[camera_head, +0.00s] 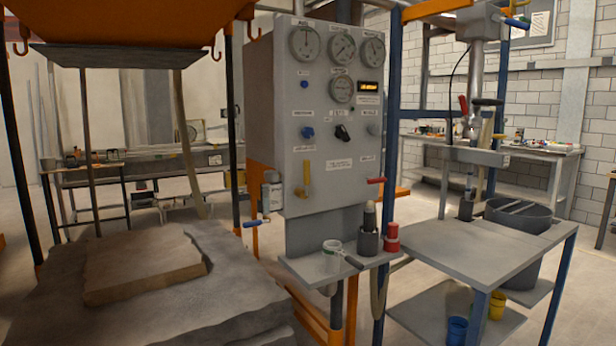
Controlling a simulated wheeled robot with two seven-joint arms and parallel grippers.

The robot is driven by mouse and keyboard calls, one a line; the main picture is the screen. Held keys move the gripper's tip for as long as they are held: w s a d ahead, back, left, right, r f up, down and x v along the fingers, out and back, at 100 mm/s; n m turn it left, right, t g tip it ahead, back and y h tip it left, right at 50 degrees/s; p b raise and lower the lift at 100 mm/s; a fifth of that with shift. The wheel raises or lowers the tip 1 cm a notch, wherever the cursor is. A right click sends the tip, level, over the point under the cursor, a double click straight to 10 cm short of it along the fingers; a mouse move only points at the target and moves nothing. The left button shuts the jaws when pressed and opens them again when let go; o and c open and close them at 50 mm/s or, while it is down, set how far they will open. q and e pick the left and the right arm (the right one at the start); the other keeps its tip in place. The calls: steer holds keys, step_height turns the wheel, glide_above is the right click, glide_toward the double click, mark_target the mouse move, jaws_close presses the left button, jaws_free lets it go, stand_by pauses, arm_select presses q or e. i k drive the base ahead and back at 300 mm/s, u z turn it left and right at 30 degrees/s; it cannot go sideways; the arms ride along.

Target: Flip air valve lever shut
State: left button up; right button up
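A grey control panel (325,130) stands upright in the middle, with several dials and knobs. A yellow lever (307,174) sits upright low on the panel's front. A red lever handle (376,181) sticks out sideways at its lower right edge. A blue handle (252,224) juts out level at the panel's lower left, below a small canister (271,192). The labels are too small to read, so I cannot tell which lever is the air valve. Neither of my grippers is in view.
A shelf (312,270) below the panel holds a mug (332,250), a dark holder (369,243) and a red container (392,238). A sandbed with a slab (140,266) is at left. A grey table (480,250) stands at right beside a dark bin (535,225).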

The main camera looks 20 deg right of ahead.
mark_target(306, 163)
steer(key=k, duration=0.7)
steer(key=z, duration=0.35)
steer(key=i, duration=0.5)
steer(key=z, duration=0.6)
steer(key=i, duration=1.45)
steer(key=u, duration=0.65)
